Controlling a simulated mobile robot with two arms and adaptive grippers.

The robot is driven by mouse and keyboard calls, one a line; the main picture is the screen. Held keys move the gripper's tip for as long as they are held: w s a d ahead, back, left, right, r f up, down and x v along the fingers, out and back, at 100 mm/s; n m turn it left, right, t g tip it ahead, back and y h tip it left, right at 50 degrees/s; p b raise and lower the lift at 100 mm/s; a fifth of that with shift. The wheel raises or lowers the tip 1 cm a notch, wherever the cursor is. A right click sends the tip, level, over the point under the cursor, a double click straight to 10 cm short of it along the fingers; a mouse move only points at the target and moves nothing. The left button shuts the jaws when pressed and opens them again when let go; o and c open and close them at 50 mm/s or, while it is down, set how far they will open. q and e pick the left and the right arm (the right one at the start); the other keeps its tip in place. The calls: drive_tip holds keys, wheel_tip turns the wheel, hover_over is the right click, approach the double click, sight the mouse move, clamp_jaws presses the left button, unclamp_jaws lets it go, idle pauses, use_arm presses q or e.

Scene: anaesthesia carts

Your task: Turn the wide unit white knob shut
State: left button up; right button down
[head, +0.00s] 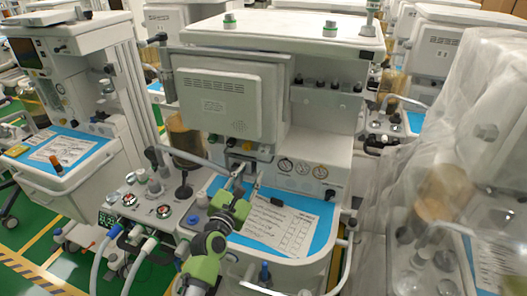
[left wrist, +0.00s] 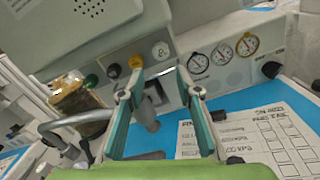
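The wide unit (head: 275,40) stands in the middle of the head view, with a row of small knobs under its monitor. A pale knob (left wrist: 136,62) shows at the right end of that row in the left wrist view, beside an amber knob (left wrist: 114,70) and a black knob (left wrist: 92,80). My right gripper is not in view.
A blue worktop (head: 322,222) with a printed sheet (head: 279,222) lies beneath my gripper. Round gauges (head: 303,168) are right of the knobs. A side block (head: 128,205) with hoses stands left. A plastic-covered cart (head: 455,120) crowds the right.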

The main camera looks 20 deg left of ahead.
sight(263, 152)
use_arm(q)
drive_tip(key=w+b, duration=0.2)
drive_tip(key=w, duration=0.2)
drive_tip(key=w+b, duration=0.2)
drive_tip(key=w, duration=0.2)
drive_tip(key=w+b, duration=0.2)
drive_tip(key=w, duration=0.3)
drive_tip(key=shift+d+f+b, duration=0.15)
drive_tip(key=shift+d+b, duration=0.15)
drive_tip(key=shift+b, duration=0.05)
drive_tip(key=shift+c, duration=0.4)
drive_tip(key=c, duration=0.8)
